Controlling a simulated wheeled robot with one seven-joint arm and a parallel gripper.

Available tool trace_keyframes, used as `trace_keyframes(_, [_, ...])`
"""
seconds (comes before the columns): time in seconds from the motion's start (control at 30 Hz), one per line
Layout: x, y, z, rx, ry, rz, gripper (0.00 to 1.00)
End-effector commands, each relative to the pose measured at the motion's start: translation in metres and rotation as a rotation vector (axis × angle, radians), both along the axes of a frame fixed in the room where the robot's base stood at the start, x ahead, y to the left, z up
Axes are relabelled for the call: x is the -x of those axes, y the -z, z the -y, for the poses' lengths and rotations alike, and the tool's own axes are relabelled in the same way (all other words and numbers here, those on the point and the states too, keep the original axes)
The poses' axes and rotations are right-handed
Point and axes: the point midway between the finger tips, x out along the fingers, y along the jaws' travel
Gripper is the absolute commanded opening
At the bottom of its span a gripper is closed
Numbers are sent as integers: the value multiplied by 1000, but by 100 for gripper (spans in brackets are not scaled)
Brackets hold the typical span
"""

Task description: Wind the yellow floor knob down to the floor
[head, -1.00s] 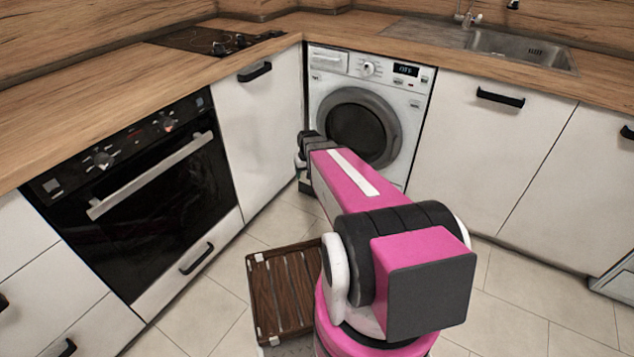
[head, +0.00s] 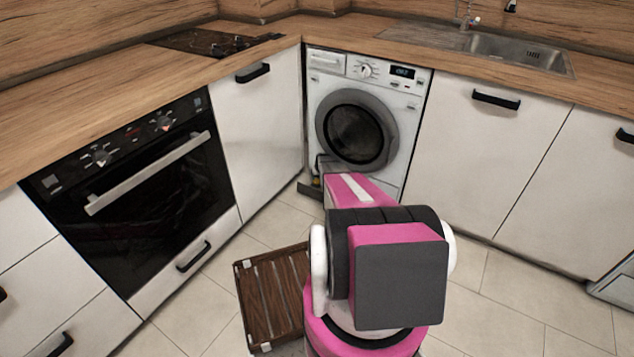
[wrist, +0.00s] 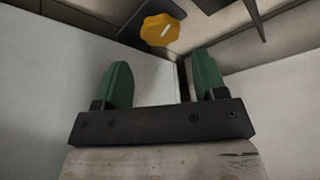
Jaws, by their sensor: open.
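The yellow knob (wrist: 162,30) is lobed, with a pale mark on its face. It shows near the top middle of the wrist view, beyond the fingertips and apart from them. A small yellow spot (head: 316,182) low at the washing machine's left foot in the head view looks like the same knob. My gripper (wrist: 163,76) has two green fingers set wide apart with nothing between them. In the head view my own arm mostly hides the gripper. The washing machine (head: 412,108) stands in the corner; its lower front is partly hidden by my arm.
A brown slatted wooden thing (head: 272,290) lies on the tiled floor left of my base. White cabinets (head: 258,140) and the oven (head: 150,190) line the left; more cabinets (head: 480,150) stand right. Tiled floor is clear between the slats and the left cabinets.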

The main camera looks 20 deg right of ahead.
Motion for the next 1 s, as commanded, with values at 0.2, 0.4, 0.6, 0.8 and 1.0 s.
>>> trace_keyframes(0.2, [-13, 26, 0, -1, 0, -1, 65])
trace_keyframes(0.4, [-23, 53, 0, -1, 1, -1, 65])
trace_keyframes(0.6, [-26, 62, -1, 0, 1, -1, 65])
trace_keyframes(0.8, [-25, 61, -1, -1, 1, -1, 58])
trace_keyframes(1.0, [-25, 61, -1, 0, 1, -1, 30])
